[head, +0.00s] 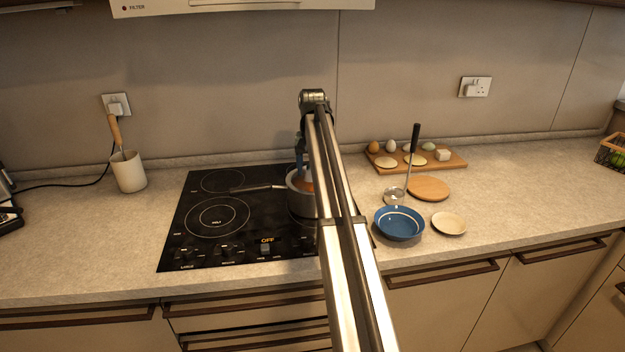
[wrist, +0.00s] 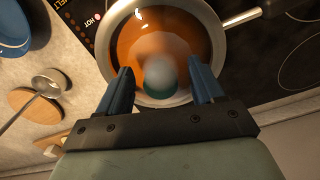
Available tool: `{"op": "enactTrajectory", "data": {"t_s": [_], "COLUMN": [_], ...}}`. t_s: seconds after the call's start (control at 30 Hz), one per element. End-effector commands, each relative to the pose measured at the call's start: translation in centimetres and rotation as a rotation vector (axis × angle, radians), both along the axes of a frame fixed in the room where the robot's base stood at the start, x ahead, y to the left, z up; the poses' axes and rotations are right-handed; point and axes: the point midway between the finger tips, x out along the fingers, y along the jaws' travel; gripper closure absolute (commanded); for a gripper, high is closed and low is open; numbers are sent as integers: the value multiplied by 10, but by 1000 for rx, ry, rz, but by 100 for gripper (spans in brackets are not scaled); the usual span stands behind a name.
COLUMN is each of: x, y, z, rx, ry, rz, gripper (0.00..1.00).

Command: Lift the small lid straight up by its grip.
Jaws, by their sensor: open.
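The steel pot (head: 297,205) stands on the right side of the cooktop, partly hidden by my arm. In the wrist view the pot (wrist: 113,68) holds orange-brown liquid (wrist: 185,35). A blurred pale grey rounded shape (wrist: 158,70) shows over the liquid, with a dark teal patch (wrist: 158,89) below it; I cannot tell what they are. I cannot make out a lid or its grip for certain. My gripper (wrist: 160,76) is open above the pot, its two blue fingers on either side of the grey shape. In the head view the arm mostly hides my gripper.
The black cooktop (head: 205,245) surrounds the pot, whose handle (head: 260,187) points left. To the right are a blue bowl (head: 399,224), a ladle (head: 411,155), a round wooden board (head: 429,188), a small plate (head: 448,223) and a food board (head: 455,160). A utensil crock (head: 129,173) stands left.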

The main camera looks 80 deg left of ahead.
Motion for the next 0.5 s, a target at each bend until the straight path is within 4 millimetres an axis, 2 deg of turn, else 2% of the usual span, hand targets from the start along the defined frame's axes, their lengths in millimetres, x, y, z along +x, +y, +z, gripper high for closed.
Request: {"op": "enactTrajectory", "data": {"t_s": [0.07, 0.5], "x": [0, 0], "y": [0, 0], "z": [0, 0], "rx": [0, 0], "ry": [0, 0], "rz": [0, 0], "gripper": [33, 74]}}
